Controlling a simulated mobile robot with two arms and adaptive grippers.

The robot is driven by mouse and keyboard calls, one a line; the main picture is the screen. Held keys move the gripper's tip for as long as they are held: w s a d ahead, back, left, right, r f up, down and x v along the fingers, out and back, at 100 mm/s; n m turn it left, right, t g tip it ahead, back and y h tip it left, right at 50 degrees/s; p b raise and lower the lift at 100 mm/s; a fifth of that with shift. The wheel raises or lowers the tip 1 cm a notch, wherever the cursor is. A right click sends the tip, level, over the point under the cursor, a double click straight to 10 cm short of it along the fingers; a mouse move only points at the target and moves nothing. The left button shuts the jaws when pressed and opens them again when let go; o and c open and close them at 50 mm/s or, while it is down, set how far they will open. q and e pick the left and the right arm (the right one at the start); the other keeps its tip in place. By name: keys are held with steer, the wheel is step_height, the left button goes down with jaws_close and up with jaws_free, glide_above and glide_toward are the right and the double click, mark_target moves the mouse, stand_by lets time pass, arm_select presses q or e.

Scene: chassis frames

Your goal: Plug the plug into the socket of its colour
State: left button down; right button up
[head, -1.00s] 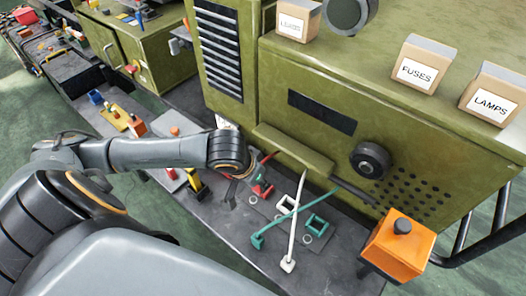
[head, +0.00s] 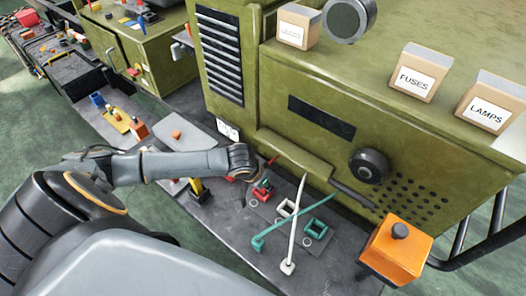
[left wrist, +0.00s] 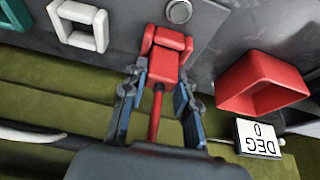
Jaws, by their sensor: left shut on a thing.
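My left gripper (left wrist: 158,88) is shut on the red plug (left wrist: 166,66), whose red cable runs back between the blue-padded fingers. The plug lies over the red socket frame (left wrist: 148,42), overlapping it; I cannot tell how deep it sits. In the head view my left gripper (head: 252,180) is by the red socket (head: 262,194), largely hidden by my wrist. The white socket (head: 285,208) and green socket (head: 317,228) stand beside it. The white plug (head: 288,267) and green plug (head: 258,244) lie on the bench, with crossing cables. My right gripper is not in view.
A red open box (left wrist: 262,85) and a "DEG 0" label (left wrist: 258,138) are close beside the gripper. The olive cabinet (head: 310,150) rises behind the sockets. An orange box (head: 396,250) stands at right. The front bench is clear around the loose plugs.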

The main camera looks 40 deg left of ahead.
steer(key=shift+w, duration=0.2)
arm_select(q)
steer(key=c, duration=1)
jaws_free()
steer(key=shift+f, duration=0.15)
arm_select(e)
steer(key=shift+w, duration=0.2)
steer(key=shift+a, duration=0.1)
arm_select(q)
steer(key=shift+r, duration=0.3)
steer(key=v, duration=1.1)
steer(key=shift+s+r+b, duration=0.2)
steer(key=shift+r+b, duration=0.15)
steer(key=shift+b, duration=0.05)
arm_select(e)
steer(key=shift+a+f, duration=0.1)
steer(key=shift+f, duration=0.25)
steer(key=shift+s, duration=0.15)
